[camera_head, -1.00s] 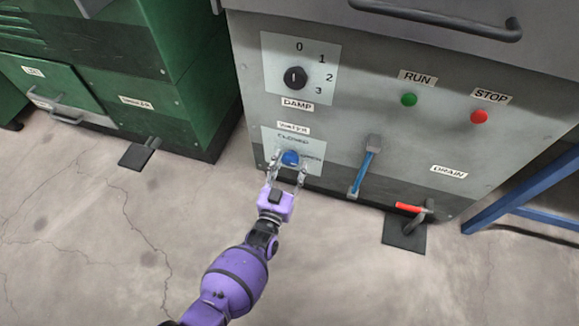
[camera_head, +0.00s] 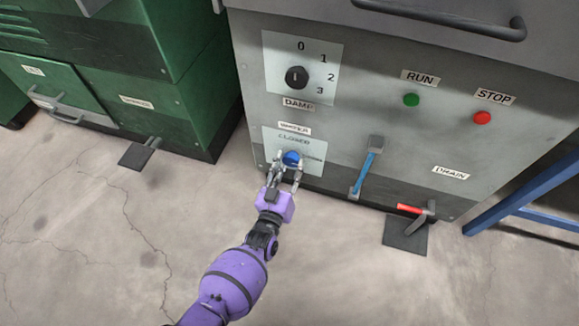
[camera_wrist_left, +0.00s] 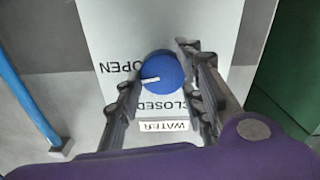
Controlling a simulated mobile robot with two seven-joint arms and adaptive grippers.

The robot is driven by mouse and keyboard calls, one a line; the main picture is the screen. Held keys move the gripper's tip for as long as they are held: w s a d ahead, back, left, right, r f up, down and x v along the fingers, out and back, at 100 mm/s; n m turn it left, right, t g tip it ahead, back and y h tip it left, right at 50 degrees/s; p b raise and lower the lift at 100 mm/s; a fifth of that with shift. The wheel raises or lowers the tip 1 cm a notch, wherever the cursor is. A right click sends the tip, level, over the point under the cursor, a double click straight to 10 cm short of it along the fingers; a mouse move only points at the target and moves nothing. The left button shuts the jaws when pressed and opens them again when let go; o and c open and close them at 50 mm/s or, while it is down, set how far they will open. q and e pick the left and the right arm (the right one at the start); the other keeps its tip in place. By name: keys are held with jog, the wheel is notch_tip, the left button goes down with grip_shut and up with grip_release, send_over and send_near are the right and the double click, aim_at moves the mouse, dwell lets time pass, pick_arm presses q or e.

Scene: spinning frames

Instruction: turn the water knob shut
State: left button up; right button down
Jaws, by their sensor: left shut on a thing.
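The round blue water knob (camera_head: 292,158) sits on a pale plate low on the grey machine's front. It also shows in the left wrist view (camera_wrist_left: 160,72), where its white pointer aims left and slightly down, between the words OPEN and CLOSED and nearer OPEN. That view shows the lettering upside down. My left gripper (camera_head: 288,166) is shut on the knob, with one finger on each side. In the left wrist view its fingers (camera_wrist_left: 158,70) flank the knob. My right gripper is not in view.
A dark DAMP dial (camera_head: 297,77) is above the knob. A blue lever (camera_head: 366,168) is to its right, and a red-handled drain pedal (camera_head: 410,209) is farther right. Green cabinets (camera_head: 150,70) stand left. The floor (camera_head: 90,230) in front is clear.

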pick_arm(q)
jog(key=n, duration=0.1)
jog(key=n+b, duration=0.1)
jog(key=n, duration=0.3)
jog(key=shift+s+d, duration=0.1)
jog(key=shift+d, duration=0.2)
jog(key=n+b, duration=0.1)
jog(key=n, duration=0.2)
jog(key=shift+r, duration=0.2)
jog(key=n+b, duration=0.1)
jog(key=n, duration=0.3)
jog(key=shift+a+n+b, duration=0.15)
jog(key=shift+n+b, duration=0.15)
jog(key=shift+b, duration=0.05)
jog(key=shift+r+n+b, duration=0.2)
jog(key=shift+n+b, duration=0.45)
jog(key=shift+n, duration=0.95)
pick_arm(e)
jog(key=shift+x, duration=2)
pick_arm(q)
jog(key=shift+w+a, duration=0.1)
jog(key=shift+w, duration=0.1)
jog(key=o, duration=1)
jog(key=shift+r, duration=0.1)
jog(key=shift+o, duration=0.2)
jog(key=shift+a, duration=0.1)
